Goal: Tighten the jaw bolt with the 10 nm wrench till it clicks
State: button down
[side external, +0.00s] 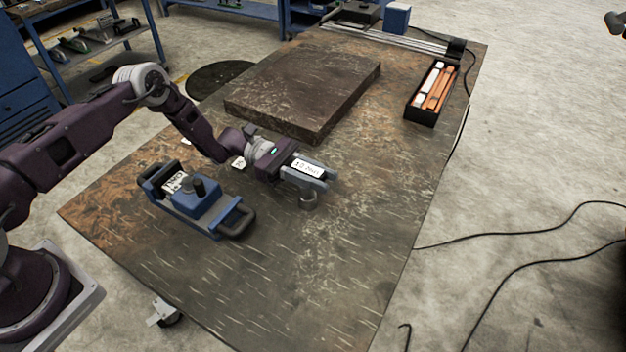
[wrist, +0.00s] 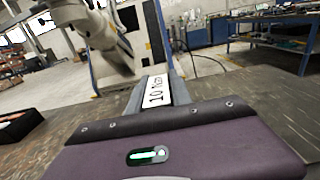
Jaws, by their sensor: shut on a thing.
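My gripper (side external: 314,180) is shut on the wrench, above the table to the right of the blue device. The wrench carries a white label (side external: 308,168), and the label reads 10 Nm in the wrist view (wrist: 157,90). A grey round end (side external: 308,200) points down below the fingers; I cannot tell if it touches the table. The blue device (side external: 205,208) has black handles at both ends, a dark knob (side external: 197,187) and a white label. It sits on the table, apart from my gripper. I cannot pick out the jaw bolt for certain.
A thick dark slab (side external: 300,85) lies behind my gripper on the worn table (side external: 330,280). A black box with orange and white bars (side external: 433,92) stands at the right edge. The table's front right is clear.

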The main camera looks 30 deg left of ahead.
notch_tip(320, 180, up, 10)
jog(key=shift+f, duration=0.15)
jog(key=shift+a, duration=0.15)
jog(key=s+a+r+n+t, duration=0.25)
jog(key=a+t, duration=0.25)
jog(key=a, duration=0.6)
jog(key=s+a+r+m+g, duration=0.1)
jog(key=s+a+g, duration=0.1)
jog(key=s+a, duration=0.3)
jog(key=s+a+r+m+g, duration=0.1)
jog(key=s+a+r+g, duration=0.1)
jog(key=s+a, duration=0.3)
jog(key=shift+s+a+r+g, duration=0.15)
jog(key=shift+s+r+g, duration=0.15)
jog(key=shift+s+g, duration=0.25)
jog(key=shift+m, duration=0.25)
jog(key=shift+f, duration=2.55)
